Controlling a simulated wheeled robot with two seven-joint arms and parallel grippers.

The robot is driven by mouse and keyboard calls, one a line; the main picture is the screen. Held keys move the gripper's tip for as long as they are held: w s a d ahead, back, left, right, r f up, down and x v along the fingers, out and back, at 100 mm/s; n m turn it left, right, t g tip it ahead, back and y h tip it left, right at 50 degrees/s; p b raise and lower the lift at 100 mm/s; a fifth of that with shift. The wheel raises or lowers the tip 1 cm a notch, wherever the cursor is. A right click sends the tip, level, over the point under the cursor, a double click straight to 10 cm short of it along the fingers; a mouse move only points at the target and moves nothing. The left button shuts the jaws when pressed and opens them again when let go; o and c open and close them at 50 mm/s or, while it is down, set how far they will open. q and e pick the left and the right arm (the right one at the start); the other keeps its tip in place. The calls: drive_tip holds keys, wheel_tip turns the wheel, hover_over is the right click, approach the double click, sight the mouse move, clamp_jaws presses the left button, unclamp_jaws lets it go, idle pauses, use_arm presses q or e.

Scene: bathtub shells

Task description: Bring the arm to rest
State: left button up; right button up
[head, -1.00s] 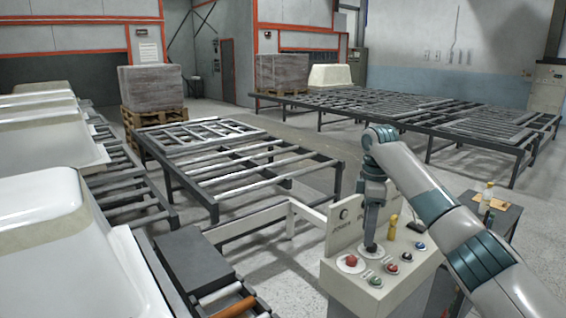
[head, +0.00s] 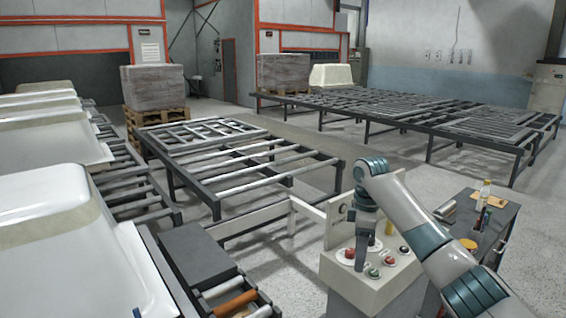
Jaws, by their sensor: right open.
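My right arm comes in from the lower right. Its right gripper (head: 361,266) points down over the control box (head: 370,295), in front of the sloped button panel. It holds nothing that I can see. The fingertips are small and seen edge-on, and I cannot tell whether they touch the panel. A red button (head: 346,254) is just left of the fingers. My left gripper is out of view.
White bathtub shells (head: 60,255) lie on a roller line at the left. An empty roller table (head: 262,182) stands mid-floor. A side table (head: 505,222) with bottles is behind my right arm. Open floor (head: 400,165) lies beyond the box.

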drive_tip(key=s+a+f+m, duration=0.1)
drive_tip(key=s+a+f, duration=0.25)
drive_tip(key=f, duration=0.45)
drive_tip(key=s+a+f, duration=0.2)
drive_tip(key=s+f, duration=0.3)
drive_tip(key=f, duration=0.4)
drive_tip(key=s+a+f+m+t+y, duration=0.15)
drive_tip(key=s+f+m, duration=0.25)
drive_tip(key=s+f, duration=0.85)
drive_tip(key=s+d+r+m+t+h, duration=0.1)
drive_tip(key=s+d+m, duration=0.35)
drive_tip(key=s, duration=1.05)
drive_tip(key=s+d+m+t+h, duration=0.1)
drive_tip(key=s+d+m, duration=0.35)
drive_tip(key=s, duration=1.05)
wheel_tip(320, 180, down, 28)
drive_tip(key=s+n+g, duration=0.1)
drive_tip(key=g, duration=0.1)
drive_tip(key=s+d+f, duration=0.3)
drive_tip(key=s+f, duration=1.5)
drive_tip(key=shift+g+b, duration=0.3)
drive_tip(key=shift+g, duration=0.05)
